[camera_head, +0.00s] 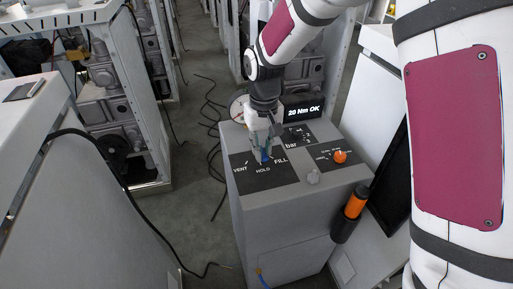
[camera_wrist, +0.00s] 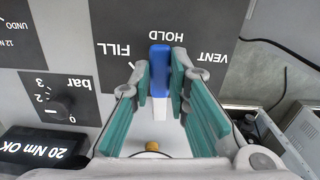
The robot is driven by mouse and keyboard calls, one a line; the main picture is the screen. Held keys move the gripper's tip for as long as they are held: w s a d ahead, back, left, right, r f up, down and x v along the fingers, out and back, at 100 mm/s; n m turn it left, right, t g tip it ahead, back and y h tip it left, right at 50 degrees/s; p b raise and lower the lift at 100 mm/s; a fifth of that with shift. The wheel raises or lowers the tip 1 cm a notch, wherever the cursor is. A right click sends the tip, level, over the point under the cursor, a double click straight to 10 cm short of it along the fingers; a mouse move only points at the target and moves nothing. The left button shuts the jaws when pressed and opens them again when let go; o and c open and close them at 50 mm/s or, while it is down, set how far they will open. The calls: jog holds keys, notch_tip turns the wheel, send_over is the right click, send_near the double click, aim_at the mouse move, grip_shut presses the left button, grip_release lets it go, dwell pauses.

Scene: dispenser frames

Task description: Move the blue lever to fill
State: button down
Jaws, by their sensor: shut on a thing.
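The blue lever (camera_head: 265,158) is on a black panel on top of the grey dispenser cabinet (camera_head: 300,210). The panel has the words VENT, HOLD and FILL. In the wrist view the blue lever (camera_wrist: 159,70) lies in line with HOLD, with FILL to its left and VENT to its right. My gripper (camera_head: 264,150) is over the panel from above. In the wrist view my gripper (camera_wrist: 161,85) has its teal-padded fingers on both sides of the lever, shut on it. In the head view the fingers hide part of the lever.
A black bar dial (camera_wrist: 58,103) sits beside the lever panel. A display (camera_head: 303,111) reads 20 Nm OK. Cables lie on the floor.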

jog(key=d+n, duration=0.1)
jog(key=w+n, duration=0.1)
jog(key=n, duration=0.1)
jog(key=shift+d+n, duration=0.3)
jog(key=shift+d, duration=0.05)
jog(key=shift+w+d+n, duration=0.3)
jog(key=shift+w+n, duration=0.05)
jog(key=shift+n, duration=0.5)
jog(key=shift+w+d+n, duration=0.25)
jog(key=shift+w+n, duration=0.05)
jog(key=shift+n, duration=0.55)
jog(key=shift+w+r, duration=0.1)
jog(key=c, duration=1.5)
grip_release()
jog(key=shift+r, duration=5.95)
